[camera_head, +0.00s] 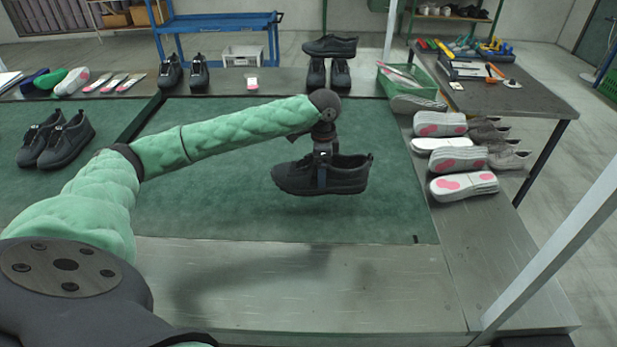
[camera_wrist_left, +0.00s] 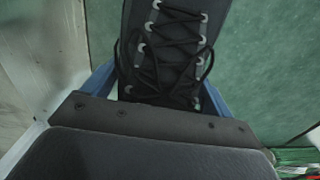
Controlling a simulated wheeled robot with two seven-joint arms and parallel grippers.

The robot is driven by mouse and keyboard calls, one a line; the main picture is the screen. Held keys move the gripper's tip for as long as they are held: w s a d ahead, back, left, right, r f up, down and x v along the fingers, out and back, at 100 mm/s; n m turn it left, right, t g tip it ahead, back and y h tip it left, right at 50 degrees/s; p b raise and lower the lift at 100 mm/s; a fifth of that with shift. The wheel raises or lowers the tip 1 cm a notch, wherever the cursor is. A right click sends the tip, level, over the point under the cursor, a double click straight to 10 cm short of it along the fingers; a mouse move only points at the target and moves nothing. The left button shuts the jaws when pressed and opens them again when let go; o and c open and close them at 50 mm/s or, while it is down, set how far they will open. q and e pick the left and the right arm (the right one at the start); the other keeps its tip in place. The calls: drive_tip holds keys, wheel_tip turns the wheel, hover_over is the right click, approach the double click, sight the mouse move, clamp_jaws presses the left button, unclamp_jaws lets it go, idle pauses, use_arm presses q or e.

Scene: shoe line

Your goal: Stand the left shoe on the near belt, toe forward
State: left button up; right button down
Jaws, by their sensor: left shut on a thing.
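A black lace-up shoe (camera_head: 345,178) hangs level from my left gripper (camera_head: 322,172) over the right green belt (camera_head: 270,222). Its toe points left in the head view. A faint shadow under it suggests a small gap above the belt. In the left wrist view the shoe's laces and tongue (camera_wrist_left: 165,45) lie between the blue fingers (camera_wrist_left: 158,92), which are shut on it. The sole is hidden in the wrist view. My right gripper is not in view.
A pair of black shoes (camera_head: 66,140) stands on the left green belt (camera_head: 15,185). More black shoes (camera_head: 330,73) stand along the back ledge. White soles (camera_head: 463,186), grey shoes and a green basket (camera_head: 408,82) sit at the right. The belt around the held shoe is clear.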

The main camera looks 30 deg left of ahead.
use_arm(q)
drive_tip(key=a+f, duration=0.1)
drive_tip(key=w+a+f, duration=0.1)
drive_tip(key=a, duration=0.1)
drive_tip(key=a+f+p, duration=0.1)
drive_tip(key=a, duration=0.1)
drive_tip(key=shift+w+a+f, duration=0.15)
drive_tip(key=shift+w+a, duration=0.05)
drive_tip(key=shift+w, duration=0.2)
drive_tip(key=f, duration=0.3)
drive_tip(key=f+p, duration=0.1)
drive_tip(key=shift+w+a+f, duration=0.15)
drive_tip(key=shift+a+f, duration=0.2)
drive_tip(key=shift+a, duration=0.05)
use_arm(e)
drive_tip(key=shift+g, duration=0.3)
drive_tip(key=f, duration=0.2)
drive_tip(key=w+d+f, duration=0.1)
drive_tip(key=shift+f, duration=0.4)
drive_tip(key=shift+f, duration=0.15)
use_arm(q)
drive_tip(key=o, duration=1)
drive_tip(key=shift+f, duration=0.1)
drive_tip(key=shift+o, duration=0.5)
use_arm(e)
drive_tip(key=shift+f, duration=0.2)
